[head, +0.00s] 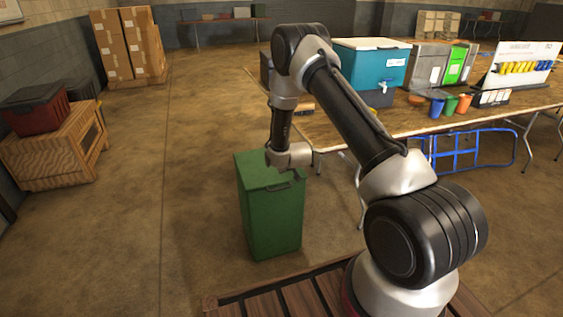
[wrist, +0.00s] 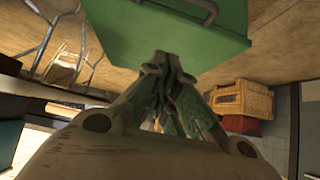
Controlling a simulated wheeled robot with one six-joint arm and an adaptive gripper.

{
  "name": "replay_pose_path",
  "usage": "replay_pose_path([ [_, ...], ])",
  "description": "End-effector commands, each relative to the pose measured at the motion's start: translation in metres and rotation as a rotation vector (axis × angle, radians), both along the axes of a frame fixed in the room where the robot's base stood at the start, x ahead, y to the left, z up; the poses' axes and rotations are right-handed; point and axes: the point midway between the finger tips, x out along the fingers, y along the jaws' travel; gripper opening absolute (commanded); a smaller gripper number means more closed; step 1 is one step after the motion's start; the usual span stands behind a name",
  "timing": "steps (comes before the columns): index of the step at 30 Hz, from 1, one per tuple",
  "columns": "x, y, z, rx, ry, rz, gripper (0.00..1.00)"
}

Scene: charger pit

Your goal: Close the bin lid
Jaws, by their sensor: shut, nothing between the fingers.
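The green bin (head: 270,222) stands upright on the floor in front of my base. Its lid (head: 262,172) lies flat across the top and looks down on the rim, with a dark handle (head: 281,188) along its near edge. In the wrist view the green surface (wrist: 150,35) and the handle (wrist: 205,12) fill the upper middle. My gripper (wrist: 163,62) is shut and empty, with its fingertips close to the green edge. I cannot tell whether they touch it. In the head view my wrist hangs over the right part of the lid and my fingers are hard to make out.
A wooden table (head: 435,122) with a teal cooler (head: 368,66), coloured cups and boxes stands right of the bin. A blue folded frame (head: 470,150) leans beneath it. A wooden crate (head: 58,148) stands far left. The floor left of the bin is clear.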

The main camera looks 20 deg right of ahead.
Motion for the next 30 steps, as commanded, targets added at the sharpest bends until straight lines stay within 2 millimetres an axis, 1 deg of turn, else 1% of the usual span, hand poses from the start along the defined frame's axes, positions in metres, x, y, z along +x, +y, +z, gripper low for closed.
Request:
replay_pose_path([
  [1, -0.004, 0.0, -0.008, 0.0, 0.004, 0.0, 0.0],
  [8, -0.014, 0.0, -0.043, 0.0, 0.005, 0.0, 0.0],
  [10, -0.018, 0.0, -0.058, -0.001, -0.001, 0.001, 0.0],
  [15, -0.022, 0.0, -0.09, -0.001, -0.052, 0.001, 0.0],
  [18, -0.023, 0.0, -0.102, -0.001, -0.087, 0.001, 0.0],
  [23, -0.025, 0.0, -0.112, 0.0, -0.119, 0.001, 0.0],
  [30, -0.025, 0.0, -0.115, 0.0, -0.132, 0.001, 0.0],
])
